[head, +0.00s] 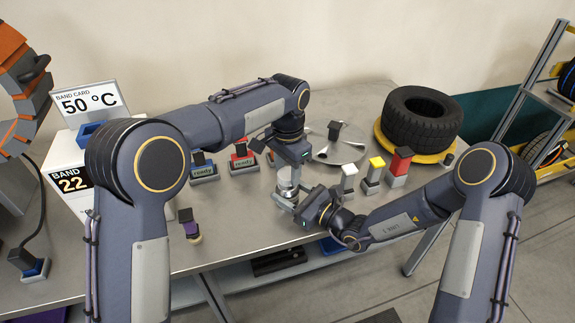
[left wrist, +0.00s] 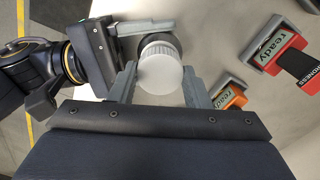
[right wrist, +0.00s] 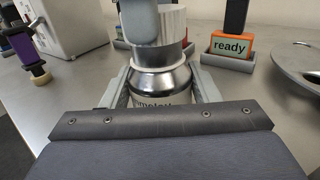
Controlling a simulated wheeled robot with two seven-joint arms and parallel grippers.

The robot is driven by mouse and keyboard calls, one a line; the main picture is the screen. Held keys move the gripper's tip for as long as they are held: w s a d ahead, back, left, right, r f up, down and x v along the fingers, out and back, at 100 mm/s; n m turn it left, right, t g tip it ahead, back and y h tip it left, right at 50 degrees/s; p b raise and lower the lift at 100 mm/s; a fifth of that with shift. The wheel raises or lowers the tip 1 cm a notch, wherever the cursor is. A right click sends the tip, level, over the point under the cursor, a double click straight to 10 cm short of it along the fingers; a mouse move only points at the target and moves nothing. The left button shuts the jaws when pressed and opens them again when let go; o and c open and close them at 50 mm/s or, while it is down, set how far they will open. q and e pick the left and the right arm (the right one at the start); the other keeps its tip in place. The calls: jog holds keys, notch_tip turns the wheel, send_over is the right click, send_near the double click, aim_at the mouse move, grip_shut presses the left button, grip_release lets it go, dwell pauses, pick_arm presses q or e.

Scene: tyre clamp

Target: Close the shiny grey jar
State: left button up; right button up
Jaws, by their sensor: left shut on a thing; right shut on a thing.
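The shiny grey jar (head: 286,197) is upright over the table, with a rounded silver shoulder and a dark printed label in the right wrist view (right wrist: 163,82). My right gripper (head: 301,209) is shut on the jar's body, one finger on each side. A pale ribbed lid (left wrist: 160,66) is between the fingers of my left gripper (left wrist: 158,88), which is shut on it from above. In the right wrist view the lid (right wrist: 173,22) is in line over the jar's neck. A left finger hides part of that junction, so I cannot tell whether the lid is seated.
A grey stand with a red "ready" block (head: 240,158) and a round metal plate (head: 340,150) are behind. A purple-handled stamp (head: 189,227) is at the left front.

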pick_arm(q)
jog(key=shift+f, duration=0.6)
dwell(0.5)
jog(key=m, duration=0.4)
jog(key=shift+m, duration=0.4)
jog(key=m, duration=0.5)
jog(key=shift+m, duration=0.3)
jog(key=m, duration=0.5)
jog(key=shift+m, duration=0.3)
jog(key=m, duration=1)
jog(key=shift+m, duration=0.4)
jog(key=m, duration=0.4)
jog(key=shift+f+m, duration=0.1)
jog(key=shift+m, duration=0.2)
jog(key=m, duration=0.2)
jog(key=shift+m, duration=0.4)
